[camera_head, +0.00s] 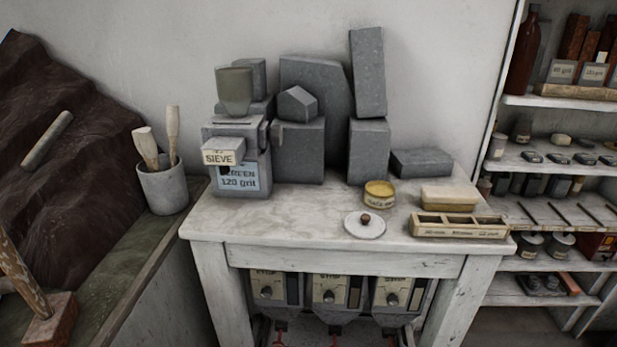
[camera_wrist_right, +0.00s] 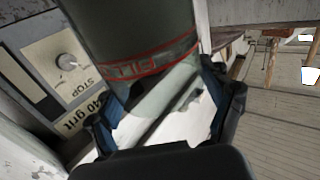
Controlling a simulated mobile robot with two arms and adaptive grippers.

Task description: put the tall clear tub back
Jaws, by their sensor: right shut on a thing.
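My right gripper (camera_wrist_right: 162,112) is shut on a tall tub (camera_wrist_right: 130,35) in the right wrist view. The tub is dark grey-green in its far part, with a red-outlined band of red lettering. Nearer my fingers it looks pale and see-through. My blue-padded fingers lie on either side of it, and its far end is cut off by the frame. A panel (camera_wrist_right: 62,62) marked STOP and 40 grit, with a round knob, is beside the tub on the left. Neither gripper shows in the head view.
The white table (camera_head: 300,215) holds grey blocks, a sieve box (camera_head: 240,180), a yellow tin (camera_head: 379,194), a lidded disc (camera_head: 365,225) and a divided tray (camera_head: 459,226). Several knobbed dispensers (camera_head: 335,290) hang beneath it. Shelves (camera_head: 560,105) stand at right.

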